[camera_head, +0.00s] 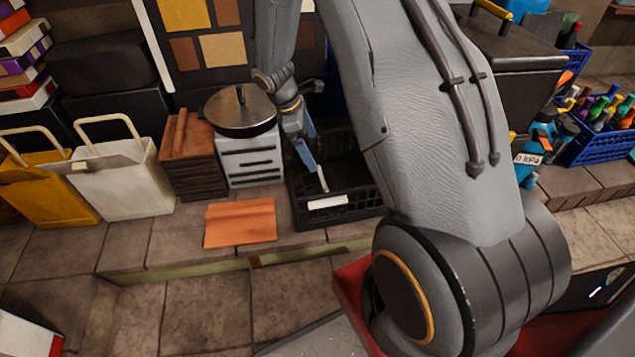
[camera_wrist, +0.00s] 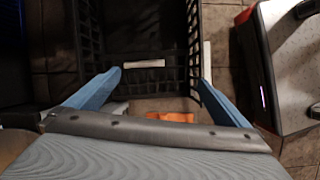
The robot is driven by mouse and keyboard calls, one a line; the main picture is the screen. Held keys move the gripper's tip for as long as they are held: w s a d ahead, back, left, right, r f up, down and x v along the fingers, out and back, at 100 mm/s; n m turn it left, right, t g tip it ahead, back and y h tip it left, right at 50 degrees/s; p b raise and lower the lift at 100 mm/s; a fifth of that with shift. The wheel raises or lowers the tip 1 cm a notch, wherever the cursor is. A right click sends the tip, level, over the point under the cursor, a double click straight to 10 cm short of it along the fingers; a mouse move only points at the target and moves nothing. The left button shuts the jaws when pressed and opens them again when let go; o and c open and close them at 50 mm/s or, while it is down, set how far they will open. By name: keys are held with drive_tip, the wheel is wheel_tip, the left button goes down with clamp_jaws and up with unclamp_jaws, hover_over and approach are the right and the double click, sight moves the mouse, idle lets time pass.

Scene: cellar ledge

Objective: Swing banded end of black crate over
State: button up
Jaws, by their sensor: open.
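The black crate (camera_head: 352,217) is a slatted open box on the stone ledge, partly hidden behind my arm in the head view. A white strip (camera_head: 328,202) shows on its near side. My gripper (camera_head: 312,165) reaches down over the crate's left part. In the wrist view the crate (camera_wrist: 193,45) lies between and beyond the blue fingers of my gripper (camera_wrist: 160,77), which are wide apart with nothing between them. A white strip (camera_wrist: 144,64) shows at the crate there, and another pale strip is at its right side. I cannot tell whether a finger touches the crate.
An orange tile (camera_head: 240,222) lies on the ledge left of the crate. A white slatted box with a dark lidded pan (camera_head: 240,110) and a brown stack (camera_head: 188,160) stand close on the left. White (camera_head: 120,180) and yellow bags stand farther left. Blue bottle crates (camera_head: 590,145) are at right.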

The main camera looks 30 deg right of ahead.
sight(322, 176)
drive_tip(key=w+d+f+b, duration=0.1)
drive_tip(key=f+b, duration=0.1)
drive_tip(key=f, duration=0.3)
drive_tip(key=w+d+f+n+b, duration=0.1)
drive_tip(key=d+f+b, duration=0.1)
drive_tip(key=f, duration=0.4)
drive_tip(key=w+d+f+n+b, duration=0.1)
drive_tip(key=d+f+b, duration=0.1)
drive_tip(key=f, duration=0.4)
drive_tip(key=shift+w+f+h+b, duration=0.2)
drive_tip(key=shift+w+h+b, duration=0.1)
drive_tip(key=shift+h, duration=0.1)
drive_tip(key=c, duration=0.6)
